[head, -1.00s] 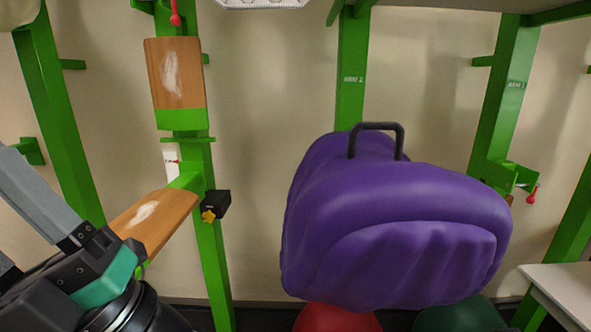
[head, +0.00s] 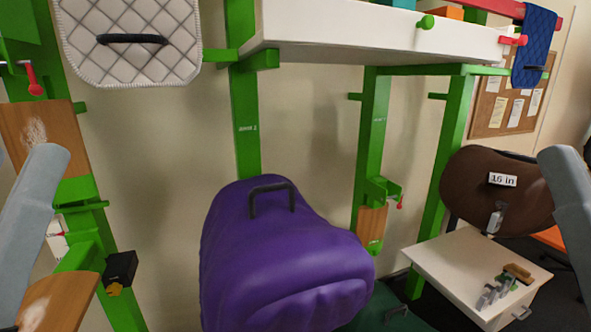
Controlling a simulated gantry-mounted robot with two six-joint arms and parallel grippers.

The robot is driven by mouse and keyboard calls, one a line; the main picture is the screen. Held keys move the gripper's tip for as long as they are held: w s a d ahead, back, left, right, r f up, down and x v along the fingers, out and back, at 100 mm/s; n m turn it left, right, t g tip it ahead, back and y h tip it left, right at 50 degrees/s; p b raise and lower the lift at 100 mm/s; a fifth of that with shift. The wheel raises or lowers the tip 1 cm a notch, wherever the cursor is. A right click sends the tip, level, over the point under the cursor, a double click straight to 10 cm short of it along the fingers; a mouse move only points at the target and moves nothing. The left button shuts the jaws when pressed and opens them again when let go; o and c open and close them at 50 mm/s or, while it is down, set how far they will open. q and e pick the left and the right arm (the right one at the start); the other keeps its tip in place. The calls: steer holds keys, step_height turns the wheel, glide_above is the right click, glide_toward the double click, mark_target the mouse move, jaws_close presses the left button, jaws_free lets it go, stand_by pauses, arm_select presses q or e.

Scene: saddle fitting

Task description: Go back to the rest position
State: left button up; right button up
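My two arms show only as grey links at the left and right edges of the head view. Both grippers are out of the picture, so their fingers cannot be seen. The purple saddle-shaped piece (head: 280,265) with a dark handle on top stands in the lower middle, apart from both visible arm links. What it rests on is hidden.
Green posts (head: 245,120) carry a white shelf (head: 360,45) above. A quilted white pad (head: 130,45) hangs upper left. Wooden boards (head: 40,130) stand at left. At right, a brown saddle form (head: 495,190) sits behind a white table (head: 450,270) with small tools (head: 500,290).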

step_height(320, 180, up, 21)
steer(key=p, duration=1.7)
stand_by(0.6)
